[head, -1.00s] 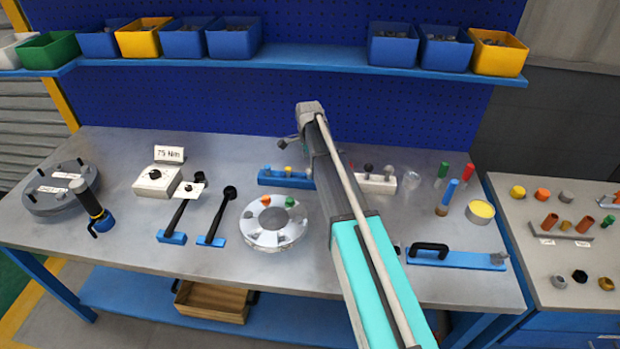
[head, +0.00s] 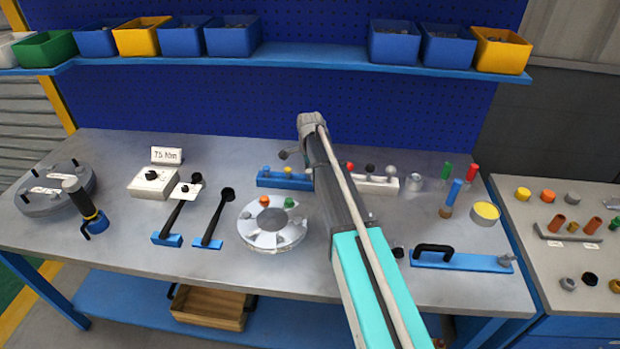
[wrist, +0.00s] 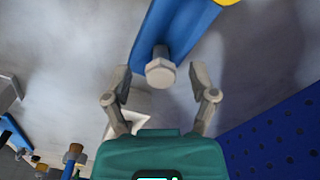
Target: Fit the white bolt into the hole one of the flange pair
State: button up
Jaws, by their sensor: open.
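The white bolt (wrist: 160,71), pale with a hex head, stands at the near end of a blue block in the wrist view. My gripper (wrist: 160,82) is open, one finger on each side of the bolt head, with visible gaps. In the head view the blue block (head: 268,182) is partly hidden by my arm, and the white bolt and my fingers cannot be made out. A dark grey round flanged part (head: 40,208) with short dark studs and unreadable white labels lies at the far left. A silver disc (head: 272,241) lies mid-table; which is the flange pair is unclear.
A white block (head: 385,187) with several round-headed pieces stands right of my arm. A dark-handled driver (head: 85,205), a white box (head: 150,184) and two black-handled tools stand left. A blue bar with black handle (head: 450,259) lies front right. A shelf (head: 310,60) overhangs the back.

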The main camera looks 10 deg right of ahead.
grip_shut()
dwell(0.4)
jog(key=shift+r, duration=0.15)
notch_tip(320, 180, up, 3)
jog(key=p, duration=0.2)
jog(key=shift+f+p, duration=0.2)
jog(key=shift+p, duration=0.2)
jog(key=s+a+r+p, duration=0.2)
jog(key=s+r+p, duration=0.8)
jog(key=s, duration=0.4)
